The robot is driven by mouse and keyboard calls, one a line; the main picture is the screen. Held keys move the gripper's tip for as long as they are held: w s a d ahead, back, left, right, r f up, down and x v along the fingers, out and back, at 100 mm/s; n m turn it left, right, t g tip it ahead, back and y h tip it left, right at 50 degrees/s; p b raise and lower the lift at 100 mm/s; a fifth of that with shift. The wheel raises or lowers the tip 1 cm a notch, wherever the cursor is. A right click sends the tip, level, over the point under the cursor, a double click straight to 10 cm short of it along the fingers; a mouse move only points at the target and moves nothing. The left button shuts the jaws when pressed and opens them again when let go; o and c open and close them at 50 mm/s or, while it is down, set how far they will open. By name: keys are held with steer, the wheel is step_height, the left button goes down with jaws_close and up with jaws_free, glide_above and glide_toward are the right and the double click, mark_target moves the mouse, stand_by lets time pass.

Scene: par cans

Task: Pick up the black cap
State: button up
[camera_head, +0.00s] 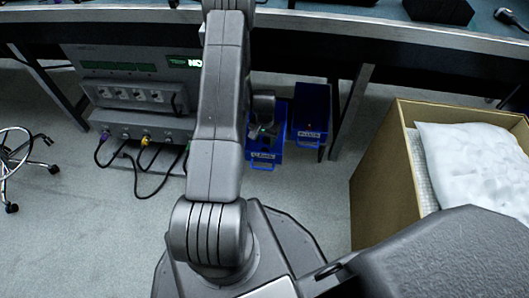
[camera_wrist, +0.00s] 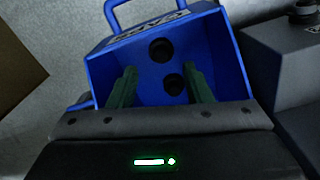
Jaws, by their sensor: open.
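Two round black pieces, which look like caps, lie inside a blue bin (camera_wrist: 105,75) in the wrist view. One black cap (camera_wrist: 161,50) is farther up, beyond or level with my fingertips. The other black cap (camera_wrist: 174,84) is lower, between the fingers in the picture. My gripper (camera_wrist: 160,69) is open, with its two green fingers apart and nothing held. The fingers reach over or into the bin; their exact height above the caps is hard to tell. In the head view my gripper (camera_head: 264,131) is at the left blue bin (camera_head: 265,155), and the caps cannot be made out.
A second blue bin (camera_head: 311,112) stands right beside. A grey equipment rack (camera_head: 140,125) with cables is on the left. The workbench edge (camera_head: 330,28) runs above the bins. A cardboard box (camera_head: 385,175) holding a white bag (camera_head: 475,165) is on the right. Floor in front of the bins is clear.

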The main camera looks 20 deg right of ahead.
mark_target(265, 149)
step_height(265, 149, down, 5)
steer(key=b, duration=0.2)
steer(key=shift+w+f+b, duration=0.1)
steer(key=shift+f+b, duration=0.1)
steer(key=shift+b, duration=0.2)
steer(key=c, duration=0.8)
